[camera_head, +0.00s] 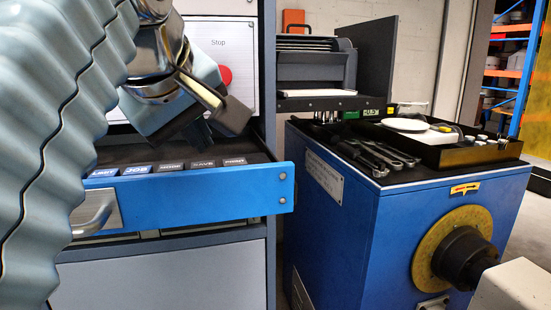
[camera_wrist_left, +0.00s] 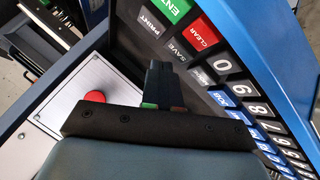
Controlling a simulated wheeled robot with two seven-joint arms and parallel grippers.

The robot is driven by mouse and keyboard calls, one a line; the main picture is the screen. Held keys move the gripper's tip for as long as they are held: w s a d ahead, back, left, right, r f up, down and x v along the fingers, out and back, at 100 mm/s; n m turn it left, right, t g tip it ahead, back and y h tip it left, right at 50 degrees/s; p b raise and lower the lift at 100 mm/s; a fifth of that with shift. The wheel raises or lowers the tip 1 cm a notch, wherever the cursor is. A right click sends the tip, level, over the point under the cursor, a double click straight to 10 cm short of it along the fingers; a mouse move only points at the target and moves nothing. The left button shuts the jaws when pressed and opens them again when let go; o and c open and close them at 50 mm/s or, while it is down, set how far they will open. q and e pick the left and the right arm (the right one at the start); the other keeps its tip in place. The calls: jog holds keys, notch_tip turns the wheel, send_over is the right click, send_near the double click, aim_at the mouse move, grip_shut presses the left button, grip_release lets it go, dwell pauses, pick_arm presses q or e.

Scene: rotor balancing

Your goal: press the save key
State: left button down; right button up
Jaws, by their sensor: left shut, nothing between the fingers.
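The save key (camera_head: 203,163) is a dark key with pale lettering in the row along the front of the keypad drawer. My right gripper is not in view.
A red stop button (camera_head: 225,75) sits on the white panel behind the gripper. The blue drawer front (camera_head: 190,195) edges the keys. To the right stands a blue machine (camera_head: 345,235) with wrenches (camera_head: 385,155) and a black tray (camera_head: 455,155) on top.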

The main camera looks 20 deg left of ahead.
aim_at(200, 167)
pick_arm(q)
notch_tip(200, 167, up, 2)
jog(key=shift+r+p, duration=0.2)
jog(key=shift+p, duration=0.35)
jog(key=shift+r, duration=1.3)
